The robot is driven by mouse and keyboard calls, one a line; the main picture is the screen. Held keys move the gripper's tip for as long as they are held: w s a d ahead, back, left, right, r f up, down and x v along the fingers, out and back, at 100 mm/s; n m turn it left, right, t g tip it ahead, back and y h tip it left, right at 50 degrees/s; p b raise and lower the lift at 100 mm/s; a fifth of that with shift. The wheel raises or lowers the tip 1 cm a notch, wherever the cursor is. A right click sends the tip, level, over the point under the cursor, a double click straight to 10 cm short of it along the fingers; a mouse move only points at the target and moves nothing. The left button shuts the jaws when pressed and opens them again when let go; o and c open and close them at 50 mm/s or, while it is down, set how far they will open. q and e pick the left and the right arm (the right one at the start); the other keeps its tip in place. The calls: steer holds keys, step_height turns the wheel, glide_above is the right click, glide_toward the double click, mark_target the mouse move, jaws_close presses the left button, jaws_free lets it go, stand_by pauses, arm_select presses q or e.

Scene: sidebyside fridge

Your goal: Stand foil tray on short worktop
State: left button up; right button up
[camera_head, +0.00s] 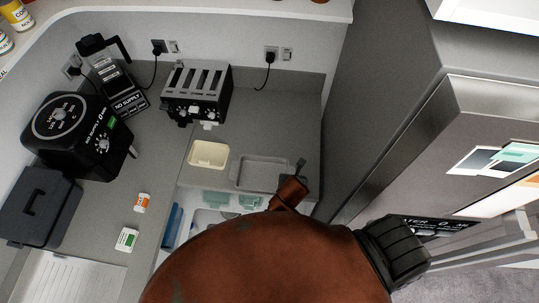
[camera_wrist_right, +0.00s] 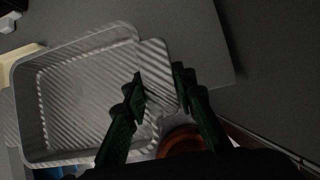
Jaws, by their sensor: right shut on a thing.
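The foil tray (camera_head: 262,173), a shallow grey rectangular tray with a rim, is at the front of the short worktop (camera_head: 265,120). Its near edge is by the worktop's front edge; I cannot tell whether it rests on the top or hangs just above. My right gripper (camera_head: 300,166) is at the tray's right end. In the right wrist view, the right gripper (camera_wrist_right: 160,84) is shut on the tray's end rim, and the tray (camera_wrist_right: 80,92) extends left, looking level and empty. My left gripper is not in view.
A cream tub (camera_head: 208,154) stands left of the tray, and a toaster (camera_head: 197,90) behind it. An open-looking space with teal containers (camera_head: 230,199) lies below the front edge. The fridge (camera_head: 400,110) stands right. Worktop behind the tray is clear.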

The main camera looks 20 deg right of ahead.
steer(key=w+d+f, duration=0.1)
steer(key=w+f, duration=0.1)
steer(key=w, duration=0.1)
steer(key=w+d+f+p, duration=0.1)
steer(key=w+f, duration=0.1)
steer(key=w, duration=0.1)
steer(key=w+d+f+p, duration=0.1)
steer(key=w+f, duration=0.1)
steer(key=w, duration=0.2)
steer(key=shift+d+f, duration=0.1)
steer(key=x, duration=0.3)
steer(key=shift+w+f, duration=0.15)
steer(key=shift+w, duration=0.05)
steer(key=shift+w+f+p, duration=0.25)
steer(key=shift+f+p, duration=0.1)
steer(key=shift+f, duration=0.75)
steer(key=shift+d+f, duration=0.1)
steer(key=shift+f, duration=0.3)
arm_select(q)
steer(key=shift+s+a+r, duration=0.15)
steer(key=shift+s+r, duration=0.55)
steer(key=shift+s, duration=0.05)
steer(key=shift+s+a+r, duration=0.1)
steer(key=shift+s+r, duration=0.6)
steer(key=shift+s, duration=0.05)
arm_select(e)
steer(key=shift+f, duration=0.25)
